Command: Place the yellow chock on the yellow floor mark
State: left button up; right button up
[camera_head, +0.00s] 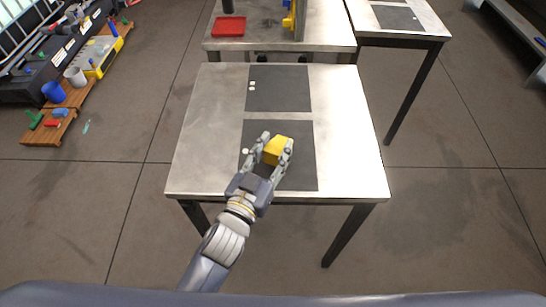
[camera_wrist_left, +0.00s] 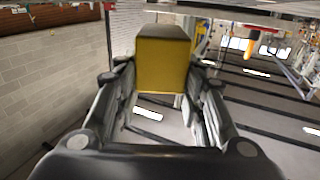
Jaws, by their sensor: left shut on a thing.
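The yellow chock (camera_head: 277,149) is a block held between the fingers of my left gripper (camera_head: 272,151), over the near dark mat (camera_head: 300,175) of the metal table. In the left wrist view the chock (camera_wrist_left: 163,62) sits between the fingertips of my left gripper (camera_wrist_left: 160,88), which is shut on it. I cannot tell whether the chock touches the mat. No yellow floor mark can be made out. My right gripper is not in view.
The metal table (camera_head: 205,130) has a second dark mat (camera_head: 280,85) farther back, with small white discs. Behind it a bench holds a red tray (camera_head: 229,27). At left are cups and tools on wooden boards (camera_head: 75,97). The floor (camera_head: 460,230) at right is clear.

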aim_at(271, 163)
pick_arm(q)
jog(key=shift+f, duration=1.8)
jog(key=o, duration=1.1)
